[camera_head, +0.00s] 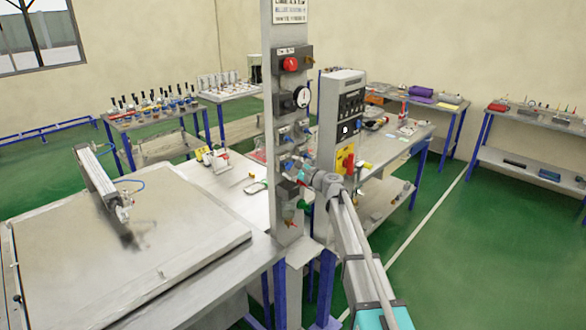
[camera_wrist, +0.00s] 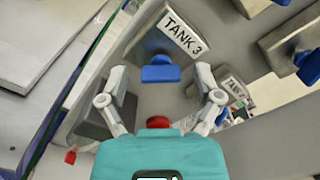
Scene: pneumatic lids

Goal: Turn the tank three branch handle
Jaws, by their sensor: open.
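The TANK 3 label (camera_wrist: 184,35) is on the grey panel in the wrist view. Just below it is a small blue handle (camera_wrist: 160,74), lying crosswise in the picture. My gripper (camera_wrist: 161,78) is open, with one finger on each side of the blue handle. A gap shows between the handle and each finger; I cannot tell how near the fingertips are in depth. In the head view my gripper (camera_head: 303,169) is at the upright panel (camera_head: 267,110), by its lower blue handles, and partly hides the fittings there.
A red part (camera_wrist: 158,122) shows between my fingers, close to the palm. Other blue handles (camera_wrist: 306,67) are on nearby fittings. In the head view a flat-topped bench (camera_head: 120,250) stands left of the panel, and a grey control box (camera_head: 343,90) stands close to its right.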

